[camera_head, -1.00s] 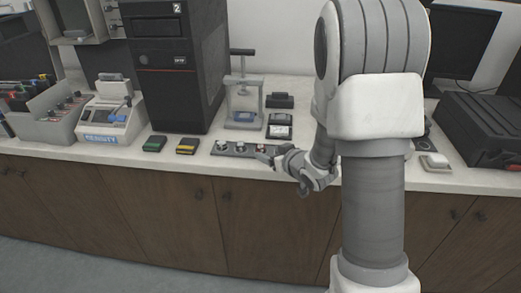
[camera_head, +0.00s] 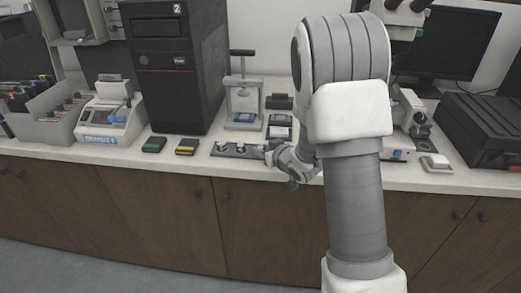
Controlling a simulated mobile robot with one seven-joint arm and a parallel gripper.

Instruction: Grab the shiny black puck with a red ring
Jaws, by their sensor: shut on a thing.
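A low dark grey holder strip (camera_head: 232,155) lies near the front edge of the counter. Small round pucks sit in it, one at its left (camera_head: 222,144) and one nearer its middle (camera_head: 240,148). My gripper (camera_head: 267,151) is at the right end of this strip, low over the counter. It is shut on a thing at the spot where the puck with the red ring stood. The puck itself is hidden behind the fingers and too small to make out.
A small press (camera_head: 243,100) stands behind the strip, with dark blocks (camera_head: 279,120) to its right. Green-marked (camera_head: 154,145) and yellow-marked (camera_head: 187,146) black boxes lie to the left. A tall black computer tower (camera_head: 172,70) stands behind them. A microscope (camera_head: 410,120) stands right of my arm.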

